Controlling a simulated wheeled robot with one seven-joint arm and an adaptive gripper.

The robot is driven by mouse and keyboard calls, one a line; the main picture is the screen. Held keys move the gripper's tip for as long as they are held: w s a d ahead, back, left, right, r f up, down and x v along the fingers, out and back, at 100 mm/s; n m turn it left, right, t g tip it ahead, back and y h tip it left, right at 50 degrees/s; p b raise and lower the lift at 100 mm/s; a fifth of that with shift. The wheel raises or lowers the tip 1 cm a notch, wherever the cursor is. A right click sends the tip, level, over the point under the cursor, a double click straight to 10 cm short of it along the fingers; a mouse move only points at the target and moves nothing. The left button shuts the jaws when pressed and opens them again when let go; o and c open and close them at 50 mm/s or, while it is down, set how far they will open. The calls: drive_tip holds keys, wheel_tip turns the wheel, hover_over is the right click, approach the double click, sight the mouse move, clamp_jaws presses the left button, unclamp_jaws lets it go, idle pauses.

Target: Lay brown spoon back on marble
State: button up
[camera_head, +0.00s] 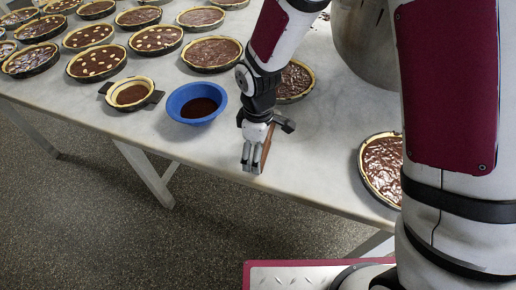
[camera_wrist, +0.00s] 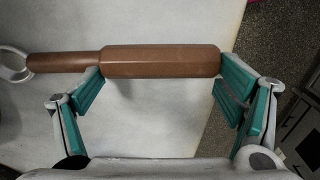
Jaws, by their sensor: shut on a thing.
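The brown spoon (camera_wrist: 160,61) lies across the top of the wrist view. Its thick brown handle section spans between my gripper's two fingers, and a thinner section runs left to a pale rounded end. My gripper (camera_wrist: 165,95) is shut on the spoon, its teal-padded fingers wide apart at either end of the thick section. In the head view my gripper (camera_head: 256,158) points down at the front edge of the marble table (camera_head: 215,150). A strip of the brown spoon (camera_head: 267,149) shows beside the fingers. I cannot tell whether the spoon touches the marble.
A blue bowl (camera_head: 197,103) with dark contents stands left of my gripper. A small tart in a handled dish (camera_head: 131,94) is further left. A chocolate pie (camera_head: 382,168) sits to the right, another (camera_head: 295,80) behind. Several pies fill the back left.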

drive_tip(key=o, duration=1.2)
drive_tip(key=shift+f, duration=0.25)
drive_tip(key=s+d+r+m+t, duration=0.1)
drive_tip(key=d+r, duration=0.2)
drive_tip(key=r, duration=0.7)
drive_tip(key=d+r+m, duration=0.2)
drive_tip(key=d+r, duration=0.1)
drive_tip(key=r, duration=0.6)
drive_tip(key=s+d+r+m+t, duration=0.1)
drive_tip(key=s+d+r+m, duration=0.2)
drive_tip(key=s+d+m, duration=0.1)
drive_tip(key=s+d+r+m+t, duration=0.1)
drive_tip(key=s+d+r+m, duration=0.1)
drive_tip(key=s+d+m, duration=0.2)
drive_tip(key=s+d+r+m+t, duration=0.1)
drive_tip(key=s+d+r+m, duration=0.2)
drive_tip(key=s+d, duration=0.2)
drive_tip(key=shift+s+d+r+m+t+b, duration=0.15)
drive_tip(key=shift+s+r+m+t+b, duration=0.05)
drive_tip(key=shift+s, duration=0.35)
drive_tip(key=shift+s+d+r+m+t+b, duration=0.15)
drive_tip(key=shift+s+m+t, duration=0.05)
drive_tip(key=shift+s, duration=0.3)
